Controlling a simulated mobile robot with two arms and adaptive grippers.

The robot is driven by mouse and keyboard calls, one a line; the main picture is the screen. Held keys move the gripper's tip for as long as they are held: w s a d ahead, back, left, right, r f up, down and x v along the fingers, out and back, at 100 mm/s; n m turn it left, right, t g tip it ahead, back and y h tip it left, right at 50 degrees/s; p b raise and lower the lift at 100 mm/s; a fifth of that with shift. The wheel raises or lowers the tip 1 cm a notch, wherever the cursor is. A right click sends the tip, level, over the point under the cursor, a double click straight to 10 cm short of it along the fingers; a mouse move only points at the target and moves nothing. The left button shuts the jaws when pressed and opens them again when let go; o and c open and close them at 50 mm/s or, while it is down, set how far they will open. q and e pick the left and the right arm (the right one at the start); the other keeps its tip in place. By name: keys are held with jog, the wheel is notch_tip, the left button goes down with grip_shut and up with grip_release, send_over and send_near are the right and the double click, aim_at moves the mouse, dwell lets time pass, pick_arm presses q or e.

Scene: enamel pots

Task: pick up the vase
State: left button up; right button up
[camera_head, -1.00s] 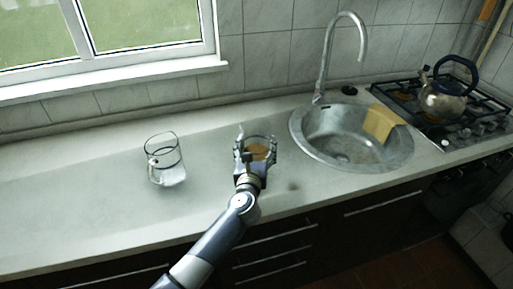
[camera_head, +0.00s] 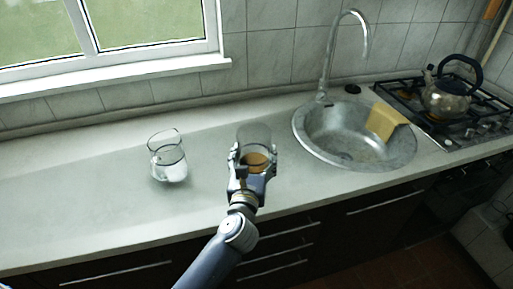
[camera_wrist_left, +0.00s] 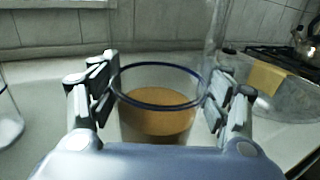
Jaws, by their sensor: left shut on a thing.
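The vase looks to be a clear glass vessel (camera_head: 254,137) with a dark rim and amber contents, above the counter's front part in the head view. My left gripper (camera_head: 252,160) is shut on it, one finger on each side. In the left wrist view the vase (camera_wrist_left: 158,108) stands upright between the fingers (camera_wrist_left: 160,95), its round rim facing up. Its base is hidden by my gripper, so the gap to the counter cannot be judged exactly. My right gripper is not in view.
A second clear glass vessel (camera_head: 168,160) stands on the counter (camera_head: 90,195) to the left. A round metal sink (camera_head: 345,160) with a tall faucet (camera_head: 343,55) and yellow cloth (camera_head: 386,120) lies right. A kettle (camera_head: 447,95) sits on the stove. The counter's left part is clear.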

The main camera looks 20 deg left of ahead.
aim_at(251, 163)
pick_arm(q)
jog(key=shift+s+d+r+b, duration=0.15)
jog(key=shift+s, duration=0.95)
jog(key=shift+s+d+r+b, duration=0.15)
jog(key=shift+s+d, duration=0.05)
jog(key=shift+s, duration=0.95)
jog(key=shift+s+d+r+b, duration=0.15)
jog(key=shift+s, duration=1.05)
